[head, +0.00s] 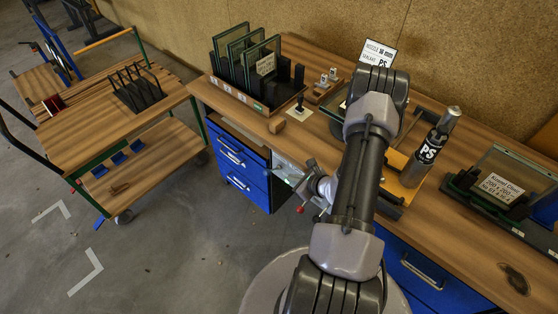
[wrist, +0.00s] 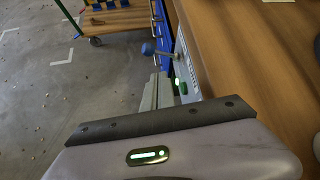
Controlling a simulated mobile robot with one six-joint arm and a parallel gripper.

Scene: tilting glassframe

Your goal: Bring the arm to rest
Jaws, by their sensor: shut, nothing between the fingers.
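My gripper (wrist: 158,88) shows in the wrist view as two pale grey fingers close together beyond a dark bar on its housing. It is shut with nothing between the fingers. It is beside the front edge of the wooden workbench (wrist: 225,45), close to a lever with a blue knob (wrist: 148,48) and a green button (wrist: 182,87). In the head view my arm reaches up over the bench and bends at the top. The link beyond the bend is mostly hidden behind the arm, and part of my wrist shows left of it.
On the bench (head: 450,225) are a rack of glass panes (head: 248,62), a grey bottle (head: 425,150) close beside my arm, and a labelled glass frame (head: 505,185) at the right. A wooden cart (head: 85,140) stands left. The floor (head: 170,240) between is clear.

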